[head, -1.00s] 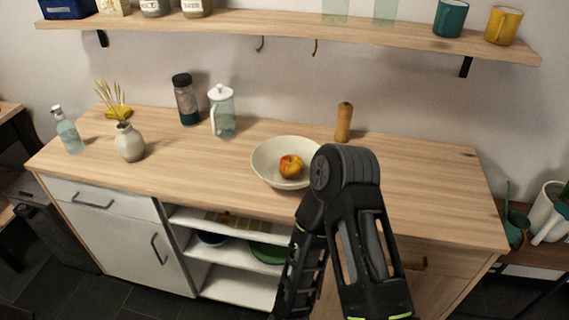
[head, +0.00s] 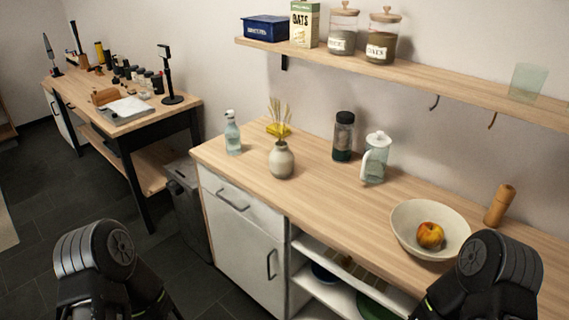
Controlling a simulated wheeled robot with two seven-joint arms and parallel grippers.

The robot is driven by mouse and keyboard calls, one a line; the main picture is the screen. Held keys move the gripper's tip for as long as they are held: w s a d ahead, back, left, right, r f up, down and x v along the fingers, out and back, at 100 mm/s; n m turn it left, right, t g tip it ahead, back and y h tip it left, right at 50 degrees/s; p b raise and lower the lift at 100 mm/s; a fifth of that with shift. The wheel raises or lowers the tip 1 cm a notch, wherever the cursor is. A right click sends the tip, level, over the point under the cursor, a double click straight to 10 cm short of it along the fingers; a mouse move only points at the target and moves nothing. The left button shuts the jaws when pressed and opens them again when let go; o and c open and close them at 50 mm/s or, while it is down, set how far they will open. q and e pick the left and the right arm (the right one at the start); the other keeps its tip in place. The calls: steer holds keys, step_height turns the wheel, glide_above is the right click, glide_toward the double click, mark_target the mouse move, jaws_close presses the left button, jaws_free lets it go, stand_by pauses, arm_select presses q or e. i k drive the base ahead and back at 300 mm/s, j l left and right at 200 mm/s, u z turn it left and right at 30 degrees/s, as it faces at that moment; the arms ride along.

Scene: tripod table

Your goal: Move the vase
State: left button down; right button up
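The vase (head: 281,161) is a small, round, pale grey-beige vessel holding several dry yellowish stalks (head: 279,115). It stands upright on the left part of the wooden counter (head: 330,195) in the head view. Parts of my two arms show at the bottom of the view, one at the lower left and one at the lower right, both apart from the vase. Neither gripper's fingers are visible. Nothing touches the vase.
A dark jar (head: 343,137), lidded pitcher (head: 375,158), bowl (head: 408,228) with an apple (head: 430,235), and wooden mill (head: 499,206) stand farther right. A cluttered side table (head: 188,104) is at left.

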mark_target(281, 160)
steer(key=j+z, duration=0.1)
steer(key=z, duration=0.25)
steer(key=j+z, duration=0.1)
steer(key=z, duration=0.2)
steer(key=j+z, duration=0.1)
steer(key=z, duration=0.25)
steer(key=j+z, duration=0.3)
steer(key=j, duration=0.3)
steer(key=j+z, duration=0.3)
steer(key=j, duration=0.3)
steer(key=k+j+z, duration=0.2)
steer(key=j+z, duration=0.15)
steer(key=j, duration=0.2)
steer(key=k+j, duration=0.1)
steer(key=j, duration=0.25)
steer(key=k+j, duration=0.15)
steer(key=j, duration=0.25)
steer(key=k+j, duration=0.1)
steer(key=j, duration=0.25)
